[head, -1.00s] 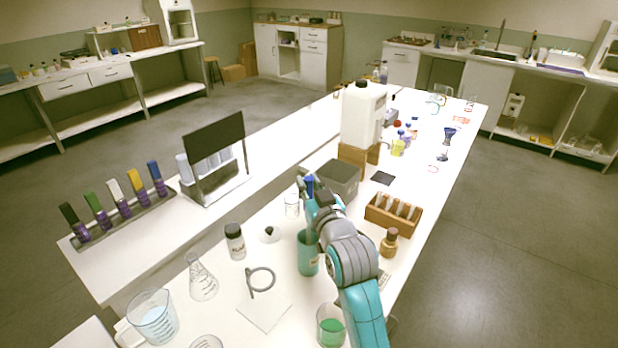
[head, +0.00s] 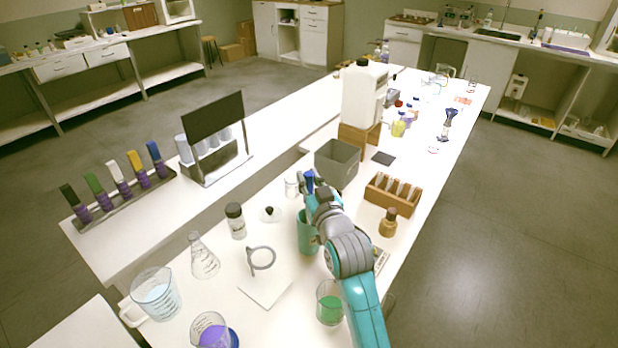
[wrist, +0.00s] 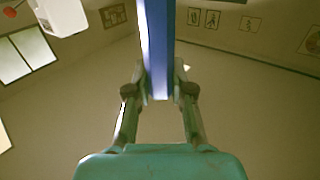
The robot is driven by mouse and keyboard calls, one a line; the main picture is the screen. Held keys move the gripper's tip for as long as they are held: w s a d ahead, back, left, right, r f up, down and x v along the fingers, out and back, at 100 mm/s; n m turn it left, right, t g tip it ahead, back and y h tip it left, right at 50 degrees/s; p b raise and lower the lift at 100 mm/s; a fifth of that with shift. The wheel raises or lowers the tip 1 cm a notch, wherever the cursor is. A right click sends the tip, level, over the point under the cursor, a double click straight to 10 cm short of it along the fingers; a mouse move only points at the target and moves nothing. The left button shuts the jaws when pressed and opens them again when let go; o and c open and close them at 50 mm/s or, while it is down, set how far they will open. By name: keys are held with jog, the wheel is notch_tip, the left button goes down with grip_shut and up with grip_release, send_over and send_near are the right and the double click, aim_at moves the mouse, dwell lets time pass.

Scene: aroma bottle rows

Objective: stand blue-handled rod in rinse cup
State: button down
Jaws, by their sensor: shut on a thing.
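My gripper (head: 308,186) is shut on the blue handle (head: 309,177) of the rod. In the wrist view the blue handle (wrist: 157,50) runs upright between the two fingers. The rod's lower part is hidden in the head view. A teal cup (head: 305,236), which looks like the rinse cup, stands on the white bench. The gripper shows just above the cup's rim in the head view, and the arm covers the cup's right side. I cannot tell whether the rod's tip is over or inside the cup.
A grey bin (head: 345,172), a wooden rack (head: 392,199) and a brown bottle (head: 388,224) stand around the arm. A black-capped jar (head: 235,222), a flask (head: 203,258) and a green-liquid beaker (head: 329,304) stand nearer. A ring (head: 262,260) stands on a pale plate.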

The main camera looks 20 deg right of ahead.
jog(key=c, duration=0.9)
grip_release()
jog(key=shift+c, duration=0.2)
jog(key=shift+s, duration=0.1)
jog(key=s, duration=1.2)
